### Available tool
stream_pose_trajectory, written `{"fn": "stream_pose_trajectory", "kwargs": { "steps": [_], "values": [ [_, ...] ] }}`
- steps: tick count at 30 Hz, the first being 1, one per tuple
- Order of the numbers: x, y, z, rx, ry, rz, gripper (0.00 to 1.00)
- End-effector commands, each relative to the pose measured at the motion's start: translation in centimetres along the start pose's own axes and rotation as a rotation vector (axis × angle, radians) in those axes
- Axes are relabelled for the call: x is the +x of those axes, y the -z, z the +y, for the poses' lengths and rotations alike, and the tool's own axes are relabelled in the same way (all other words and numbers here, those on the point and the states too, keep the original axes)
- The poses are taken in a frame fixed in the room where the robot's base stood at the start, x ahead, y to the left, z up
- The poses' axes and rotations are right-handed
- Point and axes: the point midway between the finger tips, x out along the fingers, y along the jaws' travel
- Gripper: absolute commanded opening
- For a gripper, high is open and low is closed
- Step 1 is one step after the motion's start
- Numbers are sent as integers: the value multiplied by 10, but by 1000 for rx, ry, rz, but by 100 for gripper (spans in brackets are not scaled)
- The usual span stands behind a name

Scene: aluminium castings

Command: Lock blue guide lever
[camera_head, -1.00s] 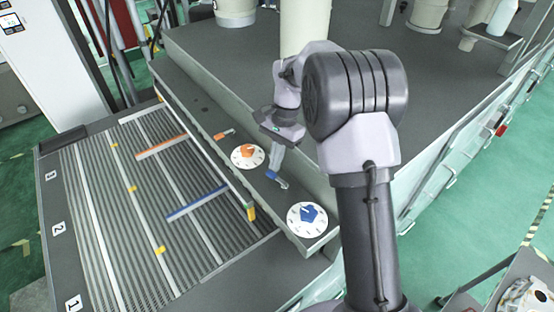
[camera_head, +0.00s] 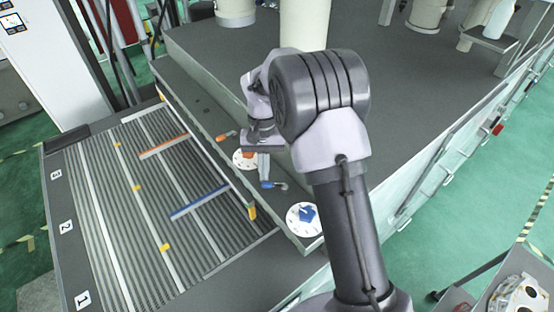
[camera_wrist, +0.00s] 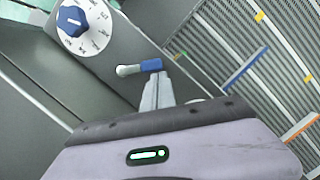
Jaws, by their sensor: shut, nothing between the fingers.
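The blue guide lever (camera_head: 267,184) sits on the grey ledge, its blue grip to the left and its metal end to the right. It also shows in the wrist view (camera_wrist: 150,66), with the metal end to the left. My gripper (camera_head: 264,175) is shut and empty, fingers pointing down at the lever's blue grip. In the wrist view the fingertips (camera_wrist: 153,76) are right at the grip; I cannot tell whether they touch it. The blue guide bar (camera_head: 200,201) lies across the ribbed bed to the left.
A white dial with a blue knob (camera_head: 306,213) is in front of the lever. An orange lever (camera_head: 227,136) and a partly hidden orange-knob dial (camera_head: 242,163) are farther back. An orange guide bar (camera_head: 163,146) lies on the bed. A pale column (camera_head: 303,28) rises behind my arm.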

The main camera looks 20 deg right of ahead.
Motion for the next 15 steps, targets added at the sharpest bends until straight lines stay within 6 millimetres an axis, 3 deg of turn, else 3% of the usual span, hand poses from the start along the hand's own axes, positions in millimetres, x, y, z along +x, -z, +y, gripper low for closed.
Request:
{"fn": "stream_pose_trajectory", "kwargs": {
  "steps": [15],
  "values": [
    [6,-28,-8,-437,-109,-1,0]
  ]
}}
